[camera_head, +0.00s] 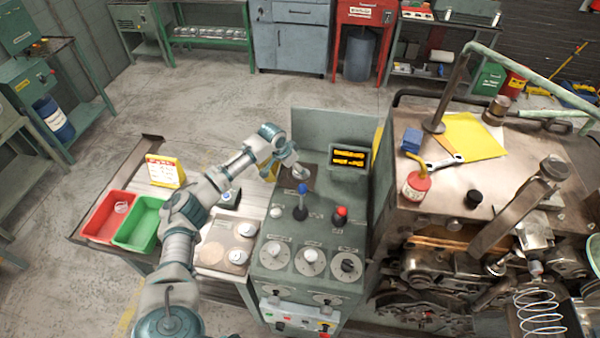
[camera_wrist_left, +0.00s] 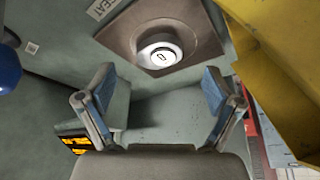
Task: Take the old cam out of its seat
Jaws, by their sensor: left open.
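The old cam is a pale round piece with a small slot in its top. It sits in a brown square seat plate on the green console. In the left wrist view the cam (camera_wrist_left: 160,50) is beyond my fingertips, in the recess of the seat plate (camera_wrist_left: 200,30). In the head view the cam (camera_head: 300,173) shows just past my left gripper (camera_head: 291,161), partly hidden by it. My left gripper also shows in the left wrist view (camera_wrist_left: 158,95), with its fingers wide apart and nothing between them. My right gripper is not in view.
A blue-knobbed lever (camera_head: 301,202) and a red knob (camera_head: 341,213) stand nearer on the console. A red bin (camera_head: 92,228) and a green bin (camera_head: 128,243) are at left. The large coiling machine (camera_head: 470,200) fills the right.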

